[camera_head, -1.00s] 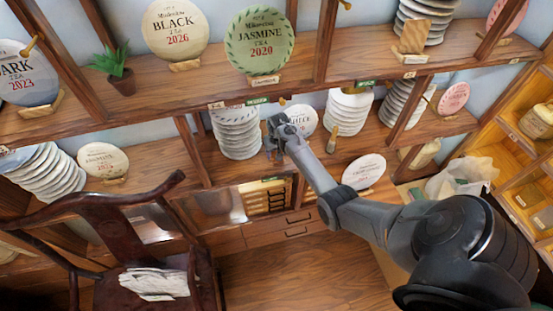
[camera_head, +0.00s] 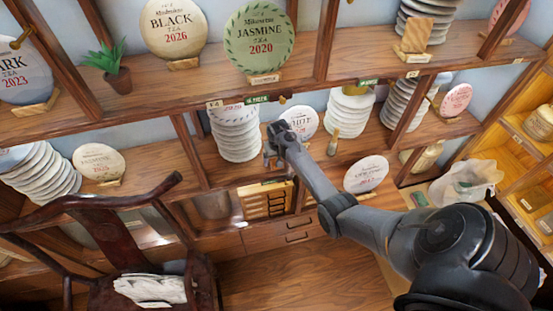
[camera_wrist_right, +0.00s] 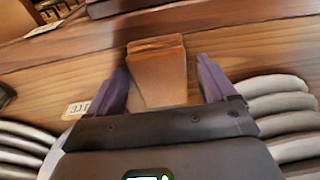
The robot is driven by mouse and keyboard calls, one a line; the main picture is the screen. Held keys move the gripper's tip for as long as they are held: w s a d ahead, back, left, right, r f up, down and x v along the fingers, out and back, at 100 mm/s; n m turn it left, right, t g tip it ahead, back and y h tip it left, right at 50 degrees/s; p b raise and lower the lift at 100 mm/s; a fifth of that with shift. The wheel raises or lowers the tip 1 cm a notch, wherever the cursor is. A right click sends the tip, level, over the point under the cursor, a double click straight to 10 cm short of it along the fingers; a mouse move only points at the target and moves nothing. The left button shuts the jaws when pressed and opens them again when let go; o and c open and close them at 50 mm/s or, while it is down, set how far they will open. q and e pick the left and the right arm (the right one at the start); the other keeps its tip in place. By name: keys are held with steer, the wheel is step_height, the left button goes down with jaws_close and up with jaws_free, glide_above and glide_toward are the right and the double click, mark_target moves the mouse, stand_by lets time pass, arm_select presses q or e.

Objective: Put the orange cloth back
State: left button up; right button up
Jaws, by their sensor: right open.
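My right gripper (camera_head: 270,158) reaches into the middle shelf compartment, just right of a stack of white tea cakes (camera_head: 236,135). In the right wrist view the right gripper (camera_wrist_right: 168,82) is open. My left gripper is not in view.
A white round cake (camera_head: 300,122) stands behind my right gripper, and another stack (camera_head: 349,110) is to its right. In the wrist view stacked cakes (camera_wrist_right: 285,110) flank the gripper. A dark wooden chair (camera_head: 118,245) with white gloves (camera_head: 150,290) stands front left.

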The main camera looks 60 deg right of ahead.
step_height(320, 180, up, 11)
steer(key=s+a, duration=0.1)
steer(key=s+a+f+n+t+h, duration=0.1)
steer(key=s+a+f+n, duration=0.15)
steer(key=s+a, duration=0.45)
steer(key=s+a+f+n+h, duration=0.1)
steer(key=s+a+f+n, duration=0.2)
steer(key=a, duration=0.9)
steer(key=s+a+r+n+y, duration=0.1)
steer(key=s+a+r+n, duration=0.1)
steer(key=s+a, duration=0.4)
steer(key=s+a+r+n+t+y, duration=0.1)
steer(key=s+a+r+n+y, duration=0.1)
steer(key=s+a, duration=0.4)
steer(key=a+r+n, duration=0.1)
steer(key=a, duration=0.3)
steer(key=shift+a, duration=0.4)
